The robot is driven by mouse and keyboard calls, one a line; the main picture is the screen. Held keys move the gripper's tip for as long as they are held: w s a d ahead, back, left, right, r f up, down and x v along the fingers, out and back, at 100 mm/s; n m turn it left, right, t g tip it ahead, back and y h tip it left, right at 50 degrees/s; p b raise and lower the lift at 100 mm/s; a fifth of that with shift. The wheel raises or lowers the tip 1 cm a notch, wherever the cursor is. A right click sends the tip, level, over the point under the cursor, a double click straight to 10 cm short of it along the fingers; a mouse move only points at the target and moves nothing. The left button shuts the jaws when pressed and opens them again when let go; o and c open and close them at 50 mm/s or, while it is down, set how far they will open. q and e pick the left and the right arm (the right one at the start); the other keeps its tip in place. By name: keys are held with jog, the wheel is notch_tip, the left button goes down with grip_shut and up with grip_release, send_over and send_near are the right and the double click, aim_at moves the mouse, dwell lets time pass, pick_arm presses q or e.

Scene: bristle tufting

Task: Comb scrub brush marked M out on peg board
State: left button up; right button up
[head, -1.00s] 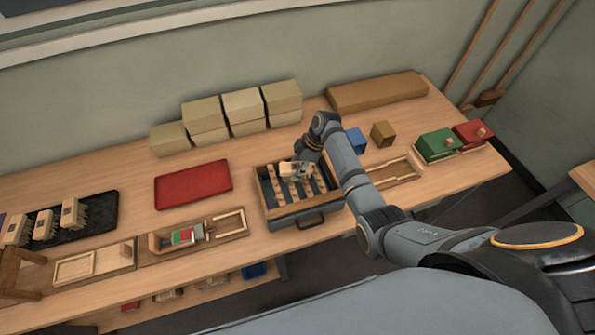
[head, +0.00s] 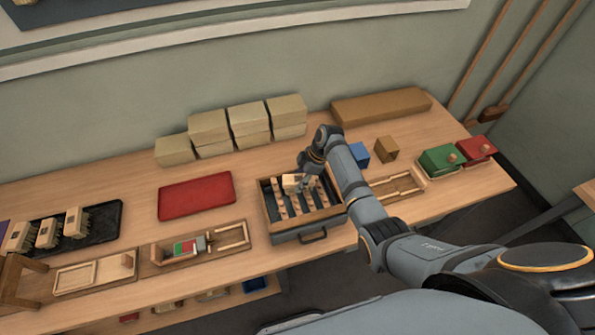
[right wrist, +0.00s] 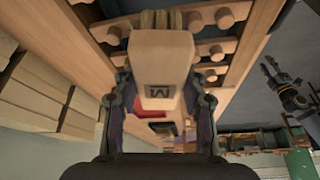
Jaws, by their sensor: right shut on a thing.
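The scrub brush marked M (right wrist: 160,70) is a pale wooden block with a dark M on its face. My right gripper (right wrist: 157,108) is shut on it, one finger on each side. In the right wrist view pegs (right wrist: 208,50) show right behind the brush's far end. I cannot tell whether its bristles touch the pegs. A dark shape like my left gripper (right wrist: 288,95) shows small at the right; its jaws are unclear.
A red tray (head: 197,195) lies left of the peg board. A black tray (head: 105,222) with several brushes is at far left. Pale boxes (head: 208,128) stand behind. Blue (head: 358,154) and brown (head: 386,149) blocks and green (head: 440,160) and red (head: 476,150) boxes are to the right.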

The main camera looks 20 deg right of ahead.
jog(key=shift+s+r+p, duration=0.15)
jog(key=shift+s+p, duration=0.25)
jog(key=shift+s, duration=0.1)
pick_arm(q)
jog(key=shift+r, duration=0.7)
pick_arm(e)
jog(key=shift+s, duration=0.1)
jog(key=shift+s+p, duration=0.5)
jog(key=shift+p, duration=0.25)
jog(key=shift+f+b, duration=0.45)
jog(key=shift+b, duration=0.35)
jog(key=shift+w+r, duration=0.1)
jog(key=shift+w, duration=0.3)
pick_arm(q)
jog(key=shift+f, duration=0.15)
pick_arm(e)
jog(key=shift+r, duration=0.1)
